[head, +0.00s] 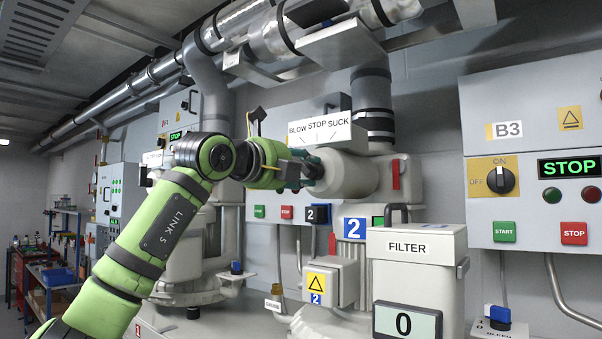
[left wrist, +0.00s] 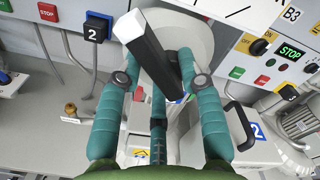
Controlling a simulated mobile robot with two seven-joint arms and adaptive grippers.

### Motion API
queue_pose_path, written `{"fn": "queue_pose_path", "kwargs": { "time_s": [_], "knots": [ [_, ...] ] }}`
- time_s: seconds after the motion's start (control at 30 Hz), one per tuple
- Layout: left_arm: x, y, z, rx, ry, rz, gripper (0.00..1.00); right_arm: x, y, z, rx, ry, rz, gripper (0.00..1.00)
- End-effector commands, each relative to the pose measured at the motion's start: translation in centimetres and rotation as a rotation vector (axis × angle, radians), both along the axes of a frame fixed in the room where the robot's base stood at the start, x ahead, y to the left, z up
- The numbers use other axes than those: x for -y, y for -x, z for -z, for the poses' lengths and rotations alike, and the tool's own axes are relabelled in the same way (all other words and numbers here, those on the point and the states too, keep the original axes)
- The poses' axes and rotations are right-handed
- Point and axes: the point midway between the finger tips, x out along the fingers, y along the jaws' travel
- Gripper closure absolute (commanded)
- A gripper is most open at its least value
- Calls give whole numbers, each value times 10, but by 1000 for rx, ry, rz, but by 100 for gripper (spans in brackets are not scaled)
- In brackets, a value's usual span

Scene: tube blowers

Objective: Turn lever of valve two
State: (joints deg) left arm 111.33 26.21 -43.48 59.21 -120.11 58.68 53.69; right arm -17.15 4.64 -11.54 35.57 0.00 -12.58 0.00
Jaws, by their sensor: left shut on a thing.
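The valve two body (head: 348,175) is a pale grey cylinder below a white BLOW STOP SUCK sign (head: 320,131). A blue label with a 2 (head: 354,229) is below it. My left gripper (head: 313,168) is at the front end of the valve; its fingers are small and dark there. In the left wrist view my left gripper's teal fingers (left wrist: 158,68) are on both sides of a black lever (left wrist: 150,58) with a pale edge, and are shut on it. The lever slants from upper left to lower right. In the head view the gripper hides most of it. My right gripper is not in view.
A FILTER box (head: 416,247) with a display reading 0 stands below right of the valve. The B3 control panel (head: 530,150) is on the right wall. A black box marked 2 (head: 318,214) and green and red buttons are just below the gripper. Pipes run overhead.

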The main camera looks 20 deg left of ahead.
Motion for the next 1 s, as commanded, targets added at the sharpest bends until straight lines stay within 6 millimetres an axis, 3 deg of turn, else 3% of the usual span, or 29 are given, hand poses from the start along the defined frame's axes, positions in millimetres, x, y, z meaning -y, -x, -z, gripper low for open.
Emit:
{"fn": "queue_pose_path", "kwargs": {
  "time_s": [0.4,0.43,0.83,1.0],
  "knots": [
    [1,1,-2,2,8,3,95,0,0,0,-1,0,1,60],
    [1,1,-2,2,8,3,51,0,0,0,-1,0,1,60],
    [-1,3,-1,1,8,1,51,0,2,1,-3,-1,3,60],
    [-8,19,-1,3,6,1,51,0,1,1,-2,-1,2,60]
  ]
}}
